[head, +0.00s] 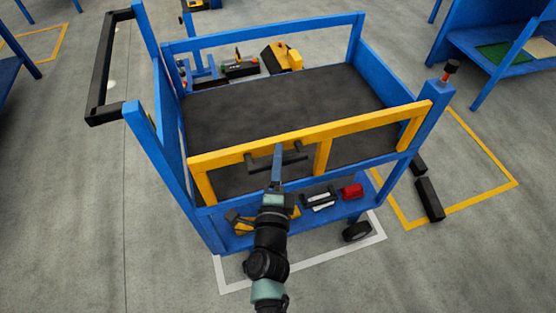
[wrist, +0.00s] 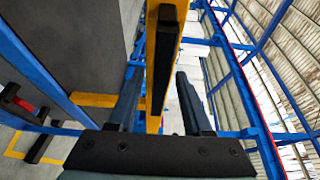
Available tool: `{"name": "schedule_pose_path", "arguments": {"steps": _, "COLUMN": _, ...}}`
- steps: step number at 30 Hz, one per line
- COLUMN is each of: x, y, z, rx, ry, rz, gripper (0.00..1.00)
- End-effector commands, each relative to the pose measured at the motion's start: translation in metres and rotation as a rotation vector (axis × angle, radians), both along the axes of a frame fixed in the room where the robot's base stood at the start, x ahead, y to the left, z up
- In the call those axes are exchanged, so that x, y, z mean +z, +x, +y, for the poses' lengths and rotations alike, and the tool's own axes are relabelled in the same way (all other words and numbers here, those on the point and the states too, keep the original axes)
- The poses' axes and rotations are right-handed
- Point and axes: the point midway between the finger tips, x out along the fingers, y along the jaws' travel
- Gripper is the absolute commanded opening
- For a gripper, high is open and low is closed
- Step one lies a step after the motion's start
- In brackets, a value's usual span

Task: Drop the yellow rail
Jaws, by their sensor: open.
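The yellow rail (head: 350,126) runs along the near long side of the blue cart (head: 362,55), raised above the dark deck (head: 262,108) on yellow posts. A black handle bar (head: 294,156) sits at its middle. My gripper (head: 277,166) is at this handle, reaching from the near side. In the wrist view my gripper (wrist: 156,75) is open, its two fingers apart. The yellow rail (wrist: 175,48) and the black handle (wrist: 164,60) show in the gap between them. I cannot tell whether a finger touches the handle.
A lower shelf holds a red item (head: 351,191) and other small things. A black wheel (head: 357,231) stands at the near side. A black handle frame (head: 104,75) juts out at left. Dark blocks (head: 430,199) lie on the floor at right. The deck is bare.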

Motion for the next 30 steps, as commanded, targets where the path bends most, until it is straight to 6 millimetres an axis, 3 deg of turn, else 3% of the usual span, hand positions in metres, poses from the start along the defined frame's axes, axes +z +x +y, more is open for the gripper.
{"name": "schedule_pose_path", "arguments": {"steps": 5, "x": -0.0001, "y": 0.0000, "z": 0.0000, "rx": 0.000, "ry": 0.000, "rz": 0.000, "gripper": 0.50}}
{"name": "schedule_pose_path", "arguments": {"steps": 14, "x": -0.0002, "y": -0.0003, "z": 0.0000, "rx": 0.000, "ry": 0.000, "rz": 0.000, "gripper": 0.00}}
{"name": "schedule_pose_path", "arguments": {"steps": 30, "x": -0.0003, "y": -0.0004, "z": 0.0001, "rx": 0.000, "ry": 0.000, "rz": 0.001, "gripper": 0.00}}
